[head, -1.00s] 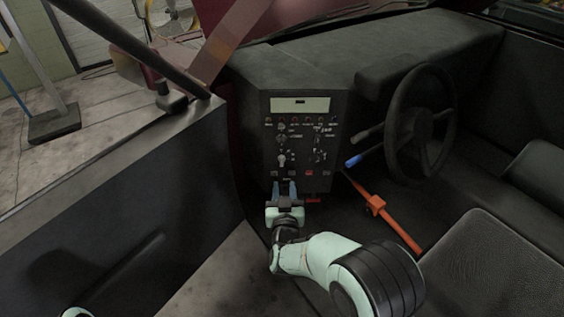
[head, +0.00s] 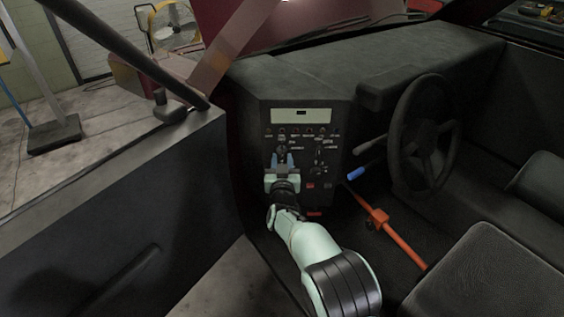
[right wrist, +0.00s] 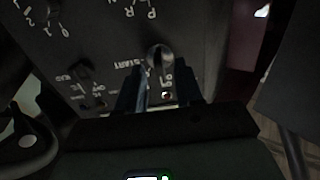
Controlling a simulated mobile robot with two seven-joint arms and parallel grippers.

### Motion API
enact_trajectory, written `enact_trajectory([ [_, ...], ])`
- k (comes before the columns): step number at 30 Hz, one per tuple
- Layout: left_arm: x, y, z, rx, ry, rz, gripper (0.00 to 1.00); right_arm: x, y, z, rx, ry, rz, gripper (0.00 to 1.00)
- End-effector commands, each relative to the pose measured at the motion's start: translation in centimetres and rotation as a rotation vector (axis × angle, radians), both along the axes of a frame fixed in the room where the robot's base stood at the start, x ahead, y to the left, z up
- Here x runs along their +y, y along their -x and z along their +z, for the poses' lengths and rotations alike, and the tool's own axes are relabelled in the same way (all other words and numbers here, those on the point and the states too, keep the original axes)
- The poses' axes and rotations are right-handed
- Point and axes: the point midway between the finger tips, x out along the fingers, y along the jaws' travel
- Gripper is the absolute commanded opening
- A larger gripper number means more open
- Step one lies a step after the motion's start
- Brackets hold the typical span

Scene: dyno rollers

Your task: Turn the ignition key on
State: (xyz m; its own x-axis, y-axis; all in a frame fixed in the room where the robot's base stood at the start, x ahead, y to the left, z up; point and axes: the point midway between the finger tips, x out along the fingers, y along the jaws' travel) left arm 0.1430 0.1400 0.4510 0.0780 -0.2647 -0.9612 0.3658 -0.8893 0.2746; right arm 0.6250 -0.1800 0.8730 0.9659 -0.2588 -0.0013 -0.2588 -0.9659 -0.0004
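The dark control panel (head: 335,150) with knobs and white lettering stands upright left of the steering wheel. My right gripper (head: 282,158) is in front of the panel's left half, fingers pointing at it. In the right wrist view a rounded metallic key or knob (right wrist: 160,57) sits beside the word START, just beyond and between the fingertips of my right gripper (right wrist: 162,78). The fingers are apart, with a gap between them. I cannot tell whether they touch the key. In the head view the gripper largely hides that spot. My left gripper is not in view.
The steering wheel (head: 425,130) and a blue-tipped lever (head: 356,174) are right of the panel. An orange-red bar (head: 400,240) slants below them. A black seat (head: 480,275) is at the lower right. In the wrist view other dark knobs (right wrist: 80,70) are near the fingers.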

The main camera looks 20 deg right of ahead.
Motion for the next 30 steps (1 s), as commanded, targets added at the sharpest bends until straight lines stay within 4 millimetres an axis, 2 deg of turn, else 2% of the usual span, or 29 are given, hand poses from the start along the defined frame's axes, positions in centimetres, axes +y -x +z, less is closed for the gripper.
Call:
enact_trajectory([
  [10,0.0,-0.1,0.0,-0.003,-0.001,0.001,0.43,-0.1,-0.3,0.0,0.000,0.000,0.000,0.36],
  [13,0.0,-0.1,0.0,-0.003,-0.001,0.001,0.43,-0.1,-0.3,0.0,0.000,0.000,0.000,0.03],
  [14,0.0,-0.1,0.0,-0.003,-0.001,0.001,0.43,-0.1,-0.3,0.0,0.000,-0.001,0.000,0.00],
  [23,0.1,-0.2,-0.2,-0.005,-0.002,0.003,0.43,-0.1,-0.3,0.0,-0.004,-0.014,0.000,0.00],
  [30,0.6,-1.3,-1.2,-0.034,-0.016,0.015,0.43,-0.1,-0.3,-0.2,-0.031,-0.111,-0.001,0.00],
])
